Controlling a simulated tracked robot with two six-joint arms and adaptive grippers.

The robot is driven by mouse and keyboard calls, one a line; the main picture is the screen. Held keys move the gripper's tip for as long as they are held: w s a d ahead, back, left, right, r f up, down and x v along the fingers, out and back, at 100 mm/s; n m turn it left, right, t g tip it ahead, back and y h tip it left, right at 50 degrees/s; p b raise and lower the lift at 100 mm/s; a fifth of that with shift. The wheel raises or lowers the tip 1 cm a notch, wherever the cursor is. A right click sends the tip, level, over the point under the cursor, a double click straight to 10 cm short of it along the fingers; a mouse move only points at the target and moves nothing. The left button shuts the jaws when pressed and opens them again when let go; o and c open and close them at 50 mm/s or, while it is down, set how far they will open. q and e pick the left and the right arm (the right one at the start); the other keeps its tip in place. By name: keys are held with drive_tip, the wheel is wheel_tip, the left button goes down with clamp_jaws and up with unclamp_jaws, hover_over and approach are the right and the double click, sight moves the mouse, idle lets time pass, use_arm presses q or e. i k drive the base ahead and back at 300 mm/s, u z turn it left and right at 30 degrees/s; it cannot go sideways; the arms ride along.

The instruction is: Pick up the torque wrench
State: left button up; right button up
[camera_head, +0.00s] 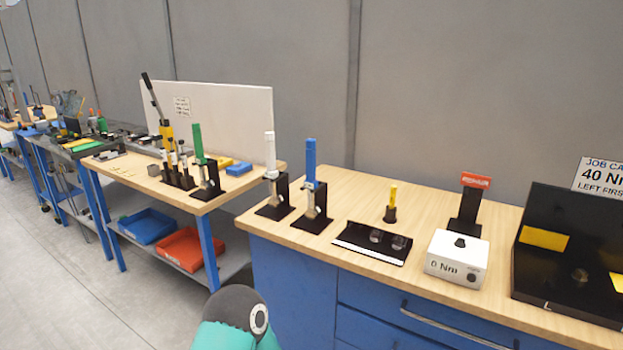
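I cannot tell for sure which tool is the torque wrench. On the near wooden bench, a tool with a blue handle (310,162) stands upright in a black stand, and one with a white handle (270,152) stands upright in another stand left of it. A tool with a green handle (198,142) stands upright on the bench further left. A long black and yellow tool (158,107) leans behind it. Neither gripper is in view; only a teal and dark grey part of my arm shows at the bottom edge.
A white box (457,258) reading "0 Nm" stands right of a black tray (372,243). A black fixture (560,285) and a job card (601,178) reading "40 Nm" are at far right. Blue (146,225) and red (188,248) bins sit on the left bench's lower shelf.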

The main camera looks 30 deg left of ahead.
sight(310, 183)
drive_tip(key=k, duration=0.6)
drive_tip(key=u, duration=0.6)
drive_tip(key=i, duration=1.5)
drive_tip(key=z, duration=0.5)
